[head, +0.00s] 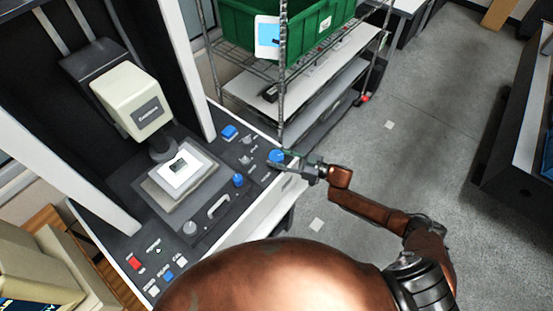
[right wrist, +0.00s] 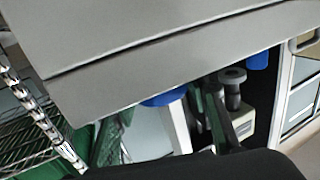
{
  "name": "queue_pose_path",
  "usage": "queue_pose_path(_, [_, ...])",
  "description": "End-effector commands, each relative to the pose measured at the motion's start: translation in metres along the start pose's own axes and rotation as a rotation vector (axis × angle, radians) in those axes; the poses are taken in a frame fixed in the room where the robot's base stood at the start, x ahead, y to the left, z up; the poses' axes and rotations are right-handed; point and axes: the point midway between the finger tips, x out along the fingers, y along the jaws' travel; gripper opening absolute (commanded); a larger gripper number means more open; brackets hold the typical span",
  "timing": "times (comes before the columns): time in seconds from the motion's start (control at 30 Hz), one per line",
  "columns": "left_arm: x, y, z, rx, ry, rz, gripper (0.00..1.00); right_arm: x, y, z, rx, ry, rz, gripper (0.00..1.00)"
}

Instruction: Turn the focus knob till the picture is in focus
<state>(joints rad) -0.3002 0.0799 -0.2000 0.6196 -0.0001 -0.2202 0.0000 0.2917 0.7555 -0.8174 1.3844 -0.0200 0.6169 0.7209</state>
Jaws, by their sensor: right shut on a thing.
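A blue knob (head: 277,156) stands at the right edge of the machine's dark control panel (head: 213,222); its label is too small to read. My right gripper (head: 288,163) reaches in from the right and is shut on this knob, its fingers partly hiding it. In the right wrist view, a blue knob (right wrist: 165,97) shows beside the dark fingers (right wrist: 215,120), under the grey panel edge. A screen (head: 22,303) is cut off at the lower left corner, so its picture's sharpness cannot be told. My left gripper is not in view.
Other blue knobs stand on the panel, one nearer the stage (head: 238,180) and one behind (head: 229,131). A cream measuring head (head: 132,100) hangs over the stage (head: 155,196). A wire rack (head: 283,90) with a green bin (head: 235,25) stands behind. Grey floor is open at right.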

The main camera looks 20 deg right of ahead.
Motion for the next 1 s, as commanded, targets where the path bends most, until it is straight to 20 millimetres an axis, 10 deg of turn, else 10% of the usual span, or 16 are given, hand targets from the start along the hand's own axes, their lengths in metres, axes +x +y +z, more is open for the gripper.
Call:
queue_pose_path(0.53, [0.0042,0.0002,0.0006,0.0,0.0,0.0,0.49,0.0001,0.001,-0.0013,0.0,0.001,-0.027,0.17])
queue_pose_path(0.57, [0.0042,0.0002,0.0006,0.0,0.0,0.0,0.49,0.0001,0.001,-0.0013,-0.001,0.001,-0.027,0.43])
queue_pose_path(1.0, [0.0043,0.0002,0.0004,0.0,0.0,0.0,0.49,0.0002,0.0001,-0.0004,0.0,0.0,-0.028,0.6])
